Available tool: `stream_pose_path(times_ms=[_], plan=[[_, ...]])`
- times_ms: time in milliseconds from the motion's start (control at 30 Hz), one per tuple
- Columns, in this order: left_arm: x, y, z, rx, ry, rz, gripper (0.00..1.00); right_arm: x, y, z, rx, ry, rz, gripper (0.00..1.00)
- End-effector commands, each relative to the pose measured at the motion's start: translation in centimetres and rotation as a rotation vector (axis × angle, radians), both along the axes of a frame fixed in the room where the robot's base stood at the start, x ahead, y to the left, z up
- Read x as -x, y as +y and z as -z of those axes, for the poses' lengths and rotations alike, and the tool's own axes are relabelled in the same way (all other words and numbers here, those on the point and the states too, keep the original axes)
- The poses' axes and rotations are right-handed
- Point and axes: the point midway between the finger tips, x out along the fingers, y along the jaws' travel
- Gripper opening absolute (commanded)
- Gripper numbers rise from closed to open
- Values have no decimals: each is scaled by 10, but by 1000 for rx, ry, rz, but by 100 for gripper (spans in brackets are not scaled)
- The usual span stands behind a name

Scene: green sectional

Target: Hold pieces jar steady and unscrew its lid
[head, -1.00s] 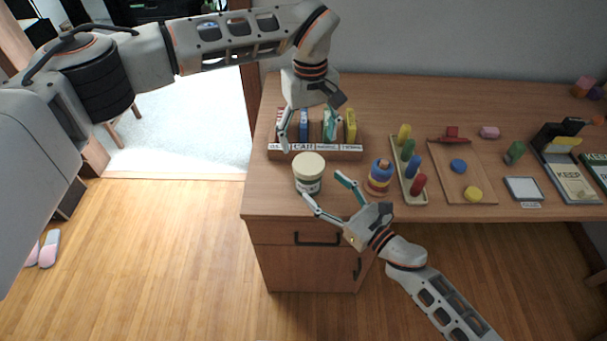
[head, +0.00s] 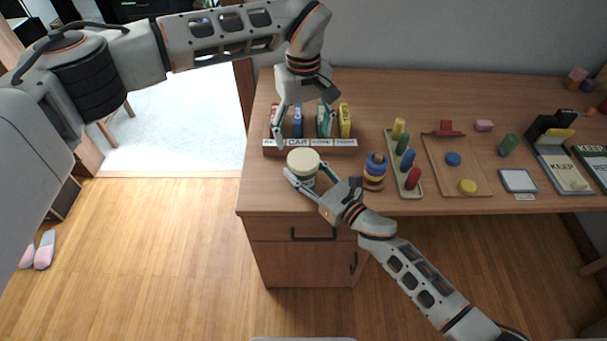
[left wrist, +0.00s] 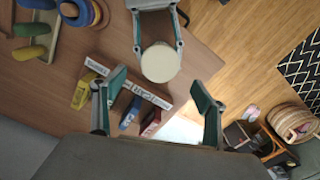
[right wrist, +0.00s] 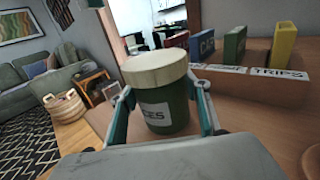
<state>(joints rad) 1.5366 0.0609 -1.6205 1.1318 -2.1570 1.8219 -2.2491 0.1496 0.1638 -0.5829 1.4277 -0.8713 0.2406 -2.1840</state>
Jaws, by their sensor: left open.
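The pieces jar (right wrist: 163,112) is dark green with a pale cream lid and a white label. It stands upright at the desk's left front, lid on; the lid also shows in the head view (head: 303,160) and the left wrist view (left wrist: 161,62). My right gripper (head: 304,168) reaches in from the front right, its fingers on both sides of the jar body below the lid, seemingly against it. My left gripper (head: 304,128) is open and empty, pointing down above the card rack behind the jar. Its fingers (left wrist: 155,85) are apart from the lid.
The labelled card rack (head: 310,147) stands just behind the jar. A ring stacker (head: 374,173) is close to its right, then a peg board (head: 412,184) and a wooden tray (head: 470,151). The desk's front and left edges are near the jar.

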Motion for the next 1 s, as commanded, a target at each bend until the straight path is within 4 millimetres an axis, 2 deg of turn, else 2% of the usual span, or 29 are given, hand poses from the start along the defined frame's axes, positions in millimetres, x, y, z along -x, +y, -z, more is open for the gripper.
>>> stream_pose_path(times_ms=[33,100,133,167,267,500,667,833,1000], plan=[[0,0,0,0,0,0,72,0,0,0,0,0,0,29],[0,0,0,0,0,0,72,0,0,0,0,0,0,10],[0,0,0,0,0,0,72,0,0,0,0,0,0,8],[0,0,0,0,0,1,72,0,0,0,0,0,0,0],[0,0,0,0,0,29,72,0,0,0,0,0,0,0],[0,0,0,-2,-1,271,72,0,0,0,0,0,0,0],[0,0,2,-1,0,377,72,0,0,0,0,0,0,0],[1,0,18,1,2,397,72,0,0,0,0,0,0,0],[1,0,44,1,3,394,72,0,0,0,0,0,0,0]])
